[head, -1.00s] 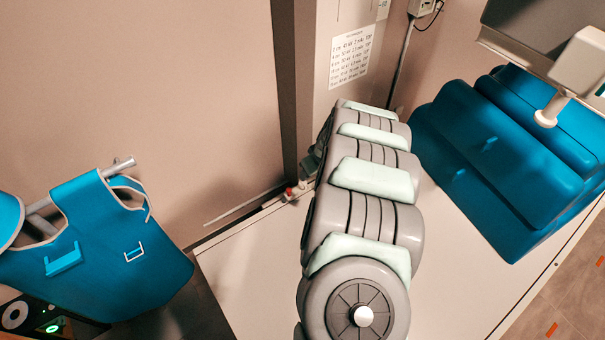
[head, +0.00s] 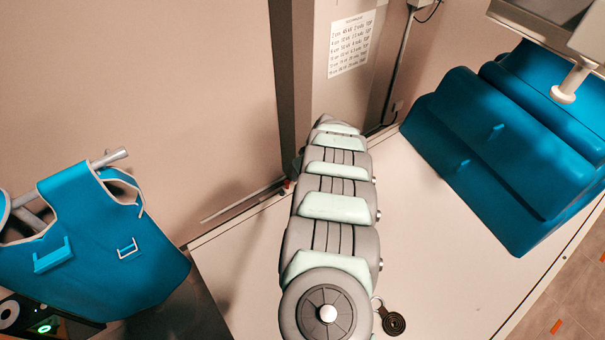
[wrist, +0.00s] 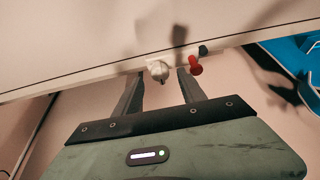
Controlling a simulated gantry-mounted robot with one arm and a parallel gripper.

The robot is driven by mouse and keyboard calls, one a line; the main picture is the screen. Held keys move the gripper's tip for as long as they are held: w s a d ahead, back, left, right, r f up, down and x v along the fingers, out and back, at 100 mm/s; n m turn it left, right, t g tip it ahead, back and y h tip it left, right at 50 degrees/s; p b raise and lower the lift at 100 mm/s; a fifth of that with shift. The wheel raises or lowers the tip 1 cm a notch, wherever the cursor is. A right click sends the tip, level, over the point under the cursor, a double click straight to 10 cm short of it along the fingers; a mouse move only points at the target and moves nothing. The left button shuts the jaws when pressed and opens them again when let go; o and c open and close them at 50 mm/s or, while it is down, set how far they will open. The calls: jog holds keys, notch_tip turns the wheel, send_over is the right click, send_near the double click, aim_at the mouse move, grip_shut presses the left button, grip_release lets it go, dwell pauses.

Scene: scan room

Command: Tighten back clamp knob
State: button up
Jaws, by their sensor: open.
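In the wrist view my gripper (wrist: 160,76) is open, its two dark fingers pointing at the edge of the pale table. A small whitish knob (wrist: 158,69) on that edge sits in line with the gap between the fingertips; I cannot tell whether they touch it. A red knob (wrist: 195,66) is just right of the right fingertip, with a small dark piece (wrist: 203,50) beside it. In the head view the red knob (head: 287,186) shows faintly at the table's back edge, left of my arm. My gripper is hidden there behind my arm.
The pale table (head: 450,270) has blue padded blocks (head: 510,140) at its right and a black disc with a ring (head: 393,321) near my arm. A blue apron (head: 110,245) hangs at the left. A grey column (head: 340,90) stands behind the table.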

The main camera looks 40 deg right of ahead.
jog(key=shift+w+f, duration=0.15)
jog(key=shift+f, duration=0.5)
jog(key=shift+w+f, duration=0.1)
jog(key=shift+w, duration=0.1)
jog(key=shift+c, duration=0.6)
grip_shut()
